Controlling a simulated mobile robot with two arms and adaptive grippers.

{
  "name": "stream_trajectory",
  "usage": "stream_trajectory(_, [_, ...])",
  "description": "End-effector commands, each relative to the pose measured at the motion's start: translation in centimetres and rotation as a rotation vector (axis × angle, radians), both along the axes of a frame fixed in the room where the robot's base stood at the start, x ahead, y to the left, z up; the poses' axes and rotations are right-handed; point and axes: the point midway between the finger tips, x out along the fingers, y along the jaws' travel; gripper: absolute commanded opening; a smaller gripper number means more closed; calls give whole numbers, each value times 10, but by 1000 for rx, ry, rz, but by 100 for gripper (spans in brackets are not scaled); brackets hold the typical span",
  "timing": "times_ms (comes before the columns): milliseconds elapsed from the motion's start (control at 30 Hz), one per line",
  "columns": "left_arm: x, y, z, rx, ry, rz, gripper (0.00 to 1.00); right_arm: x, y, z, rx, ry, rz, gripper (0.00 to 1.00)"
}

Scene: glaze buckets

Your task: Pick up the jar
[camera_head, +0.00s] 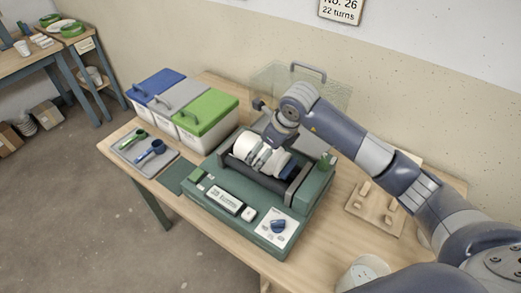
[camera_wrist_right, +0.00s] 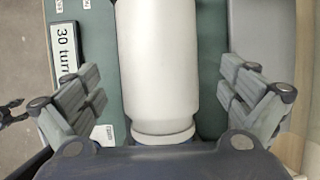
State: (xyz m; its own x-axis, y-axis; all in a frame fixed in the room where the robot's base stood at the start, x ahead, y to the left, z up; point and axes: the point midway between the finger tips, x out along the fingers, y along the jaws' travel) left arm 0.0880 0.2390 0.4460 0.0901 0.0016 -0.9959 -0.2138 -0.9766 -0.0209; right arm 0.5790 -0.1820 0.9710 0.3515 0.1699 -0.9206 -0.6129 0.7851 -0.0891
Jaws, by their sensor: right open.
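A white jar (camera_head: 243,147) lies on its side in the green roller machine (camera_head: 195,197). In the right wrist view the jar (camera_wrist_right: 158,55) runs up and down the middle, with its narrower neck end near the palm. My right gripper (camera_head: 262,156) is over the jar in the head view and hides part of it. In the right wrist view the right gripper (camera_wrist_right: 163,85) is open, one pair of finger pads on each side of the jar, with visible gaps.
White bins with a blue lid (camera_head: 158,82) and a green lid (camera_head: 206,111) stand behind left. A grey tray (camera_head: 145,169) holds a green and a blue scoop. A wooden peg board (camera_head: 375,213) and a white bucket (camera_head: 362,275) are at the right. A clear guard (camera_head: 290,85) stands behind.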

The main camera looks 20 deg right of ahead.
Motion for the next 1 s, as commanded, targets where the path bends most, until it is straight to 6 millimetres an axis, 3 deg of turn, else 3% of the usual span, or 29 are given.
stream_trajectory(33, [9,-2,10,-2,-15,1,48,3,3,-2,3,4,-1,98])
stream_trajectory(167, [17,-5,15,-7,-28,1,48,9,6,-18,2,2,-2,98])
stream_trajectory(533, [-5,-4,14,-5,7,3,48,13,8,-29,1,-1,0,98])
stream_trajectory(800, [-6,-4,14,-4,9,2,48,13,8,-29,1,-1,0,37])
stream_trajectory(1000, [-2,-4,14,-6,3,2,48,15,8,-25,5,-9,0,36])
